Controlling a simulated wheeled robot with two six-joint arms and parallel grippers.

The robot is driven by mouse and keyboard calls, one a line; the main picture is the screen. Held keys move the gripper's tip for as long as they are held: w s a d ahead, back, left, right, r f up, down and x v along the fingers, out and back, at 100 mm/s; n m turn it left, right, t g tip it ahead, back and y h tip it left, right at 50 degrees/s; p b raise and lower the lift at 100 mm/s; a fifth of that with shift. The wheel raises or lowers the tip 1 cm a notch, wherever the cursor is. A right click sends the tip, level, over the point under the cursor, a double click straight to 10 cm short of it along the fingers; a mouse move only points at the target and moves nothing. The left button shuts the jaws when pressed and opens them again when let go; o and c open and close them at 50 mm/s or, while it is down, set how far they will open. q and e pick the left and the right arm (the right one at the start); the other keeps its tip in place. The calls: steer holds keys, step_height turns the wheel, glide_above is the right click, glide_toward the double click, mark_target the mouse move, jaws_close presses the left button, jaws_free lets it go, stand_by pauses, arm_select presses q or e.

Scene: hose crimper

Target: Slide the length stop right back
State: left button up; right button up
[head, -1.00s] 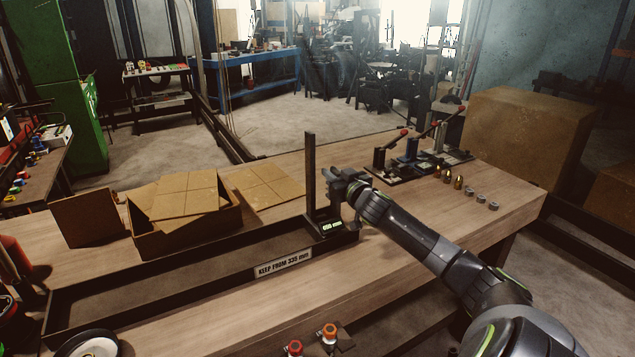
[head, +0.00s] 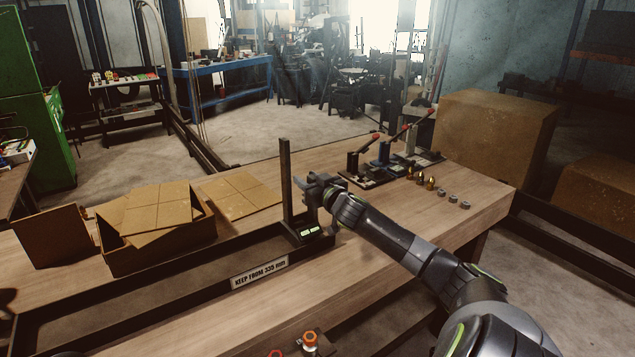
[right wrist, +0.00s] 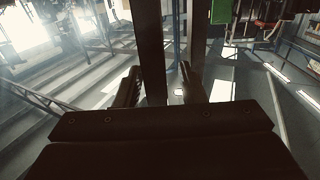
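The length stop (head: 287,185) is a dark upright post on a low base with a small lit green display (head: 308,231). It stands at the right end of the long dark trough (head: 150,290), which bears a label reading "KEEP FROM 335 mm" (head: 260,272). My right gripper (head: 308,187) is just right of the post, at about mid-height. In the right wrist view the post (right wrist: 152,50) rises between the two open fingers of my right gripper (right wrist: 157,87), with a gap visible by the right finger.
An open cardboard box (head: 160,245) and flat sheets (head: 238,195) lie behind the trough. Several lever tools (head: 385,155) and small brass and grey fittings (head: 430,183) stand at the back right. Orange-capped fittings (head: 310,340) sit at the front edge. Bare bench lies in front of the trough.

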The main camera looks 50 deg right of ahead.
steer(key=v, duration=1.7)
steer(key=shift+s, duration=0.2)
steer(key=shift+f, duration=0.1)
stand_by(0.5)
